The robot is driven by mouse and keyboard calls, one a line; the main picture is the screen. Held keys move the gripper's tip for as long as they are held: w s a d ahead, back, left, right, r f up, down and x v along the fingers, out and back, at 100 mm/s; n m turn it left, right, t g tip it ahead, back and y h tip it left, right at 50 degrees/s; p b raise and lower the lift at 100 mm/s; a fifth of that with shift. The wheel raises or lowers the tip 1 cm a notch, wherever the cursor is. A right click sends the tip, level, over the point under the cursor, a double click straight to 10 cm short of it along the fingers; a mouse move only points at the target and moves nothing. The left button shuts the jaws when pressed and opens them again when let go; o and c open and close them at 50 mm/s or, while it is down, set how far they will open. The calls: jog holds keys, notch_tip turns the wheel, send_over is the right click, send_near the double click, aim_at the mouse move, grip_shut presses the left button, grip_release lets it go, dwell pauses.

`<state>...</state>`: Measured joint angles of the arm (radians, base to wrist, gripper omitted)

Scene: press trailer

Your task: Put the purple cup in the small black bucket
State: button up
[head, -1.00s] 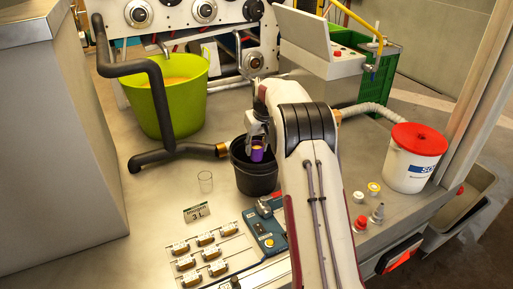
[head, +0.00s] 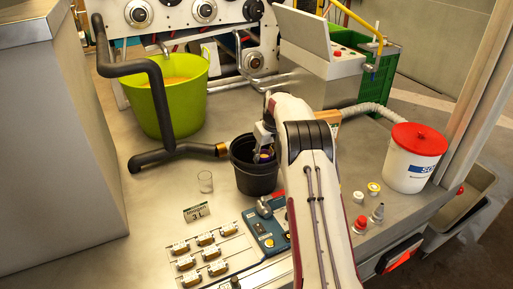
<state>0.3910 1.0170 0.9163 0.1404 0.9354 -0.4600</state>
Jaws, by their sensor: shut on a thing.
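The small black bucket (head: 254,180) stands on the bench top in the middle of the head view. My gripper (head: 265,149) points down into the bucket's mouth and is shut on the purple cup (head: 265,156). Only a small part of the cup shows, with a yellowish spot on it. The cup is inside the bucket's opening, near its right side. The lower part of the cup is hidden, and I cannot tell whether it touches the bottom.
A green tub (head: 168,105) and a black hose (head: 155,85) stand behind left. A clear glass (head: 205,182) is left of the bucket. A blue control box (head: 265,233) is in front. A white bucket with a red lid (head: 413,160) stands at right.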

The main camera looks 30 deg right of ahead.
aim_at(268, 166)
jog(key=shift+f, duration=0.1)
jog(key=shift+f, duration=2.4)
jog(key=shift+f, duration=0.6)
jog(key=o, duration=1)
jog(key=shift+r, duration=0.1)
jog(key=shift+r, duration=0.7)
jog(key=v, duration=1.1)
jog(key=shift+s+r, duration=0.2)
jog(key=shift+r, duration=0.05)
